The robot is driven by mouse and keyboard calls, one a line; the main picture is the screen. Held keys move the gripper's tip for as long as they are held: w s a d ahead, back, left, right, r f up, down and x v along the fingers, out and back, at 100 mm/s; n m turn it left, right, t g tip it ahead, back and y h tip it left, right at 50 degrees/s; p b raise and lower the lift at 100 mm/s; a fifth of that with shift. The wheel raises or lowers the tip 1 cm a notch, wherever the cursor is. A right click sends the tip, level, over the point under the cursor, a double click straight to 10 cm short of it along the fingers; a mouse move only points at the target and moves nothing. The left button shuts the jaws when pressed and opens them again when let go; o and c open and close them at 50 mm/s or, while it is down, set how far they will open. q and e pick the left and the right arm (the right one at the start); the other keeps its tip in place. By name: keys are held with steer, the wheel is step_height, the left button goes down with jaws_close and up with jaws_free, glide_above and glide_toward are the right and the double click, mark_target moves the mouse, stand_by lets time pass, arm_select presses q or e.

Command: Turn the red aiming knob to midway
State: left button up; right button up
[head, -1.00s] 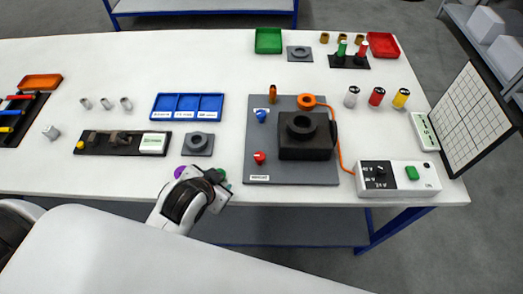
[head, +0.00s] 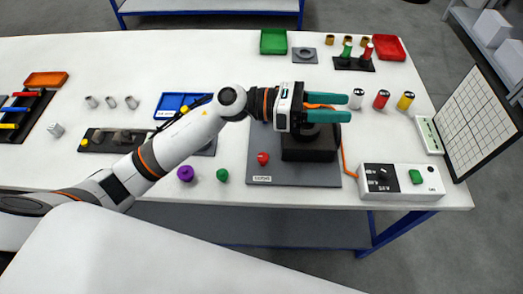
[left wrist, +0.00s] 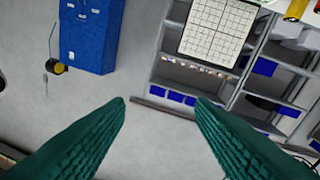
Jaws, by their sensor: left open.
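The red knob (head: 263,158) sits at the left front of a grey board (head: 262,175). Which way it is turned is too small to tell. A black block (head: 308,150) stands on the board to the knob's right. My left gripper (head: 348,107) is above the block's far part, fingers pointing right, to the right of and farther back than the red knob. It is open and empty; the left wrist view shows its two teal fingers (left wrist: 160,110) apart with nothing between them. The blue knob is hidden behind my arm. My right gripper is not in view.
A white box (head: 400,182) with a green button stands at the board's right, joined by an orange cable. White, red and yellow cans (head: 380,99) stand beyond my fingertips. Purple (head: 186,173) and green (head: 222,175) knobs lie left of the board. A gridded panel (head: 484,123) stands at the right edge.

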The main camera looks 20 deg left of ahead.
arm_select(q)
steer(key=a+f+m+g+y, duration=0.3)
steer(key=f+m+g+y, duration=0.1)
steer(key=f+m+y, duration=0.25)
steer(key=m+g+y, duration=0.2)
steer(key=m+y, duration=0.2)
steer(key=y, duration=0.5)
glide_toward(263, 156)
steer(key=shift+h, duration=0.25)
steer(key=p+x, duration=0.4)
steer(key=x, duration=0.3)
steer(key=shift+s+f, duration=0.25)
steer(key=shift+f, duration=0.1)
steer(key=shift+f+p, duration=0.3)
steer(key=shift+f, duration=0.15)
steer(key=c, duration=0.9)
